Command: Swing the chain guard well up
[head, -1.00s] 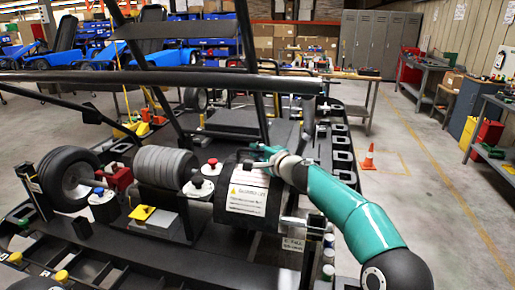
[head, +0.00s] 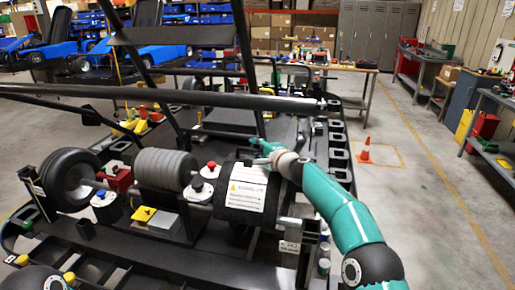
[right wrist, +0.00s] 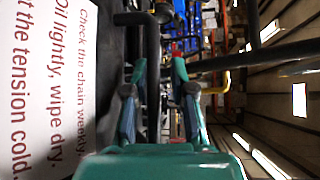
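The chain guard (head: 228,204) is a black rounded cover with a white warning label, at the middle of the kart in the head view. My right gripper (head: 258,149) is just above and behind its top edge. In the right wrist view my right gripper (right wrist: 158,68) has its two fingers apart. A dark bar (right wrist: 152,50) shows between them; I cannot tell whether they touch it. A white card (right wrist: 45,80) with chain-care text stands close at the left there. My left gripper is not in view.
A black kart frame tube (head: 180,97) crosses above and behind the guard. A ribbed grey cylinder (head: 165,169) and a wheel (head: 70,180) lie to its left. An orange cone (head: 366,150) stands on the clear floor at right.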

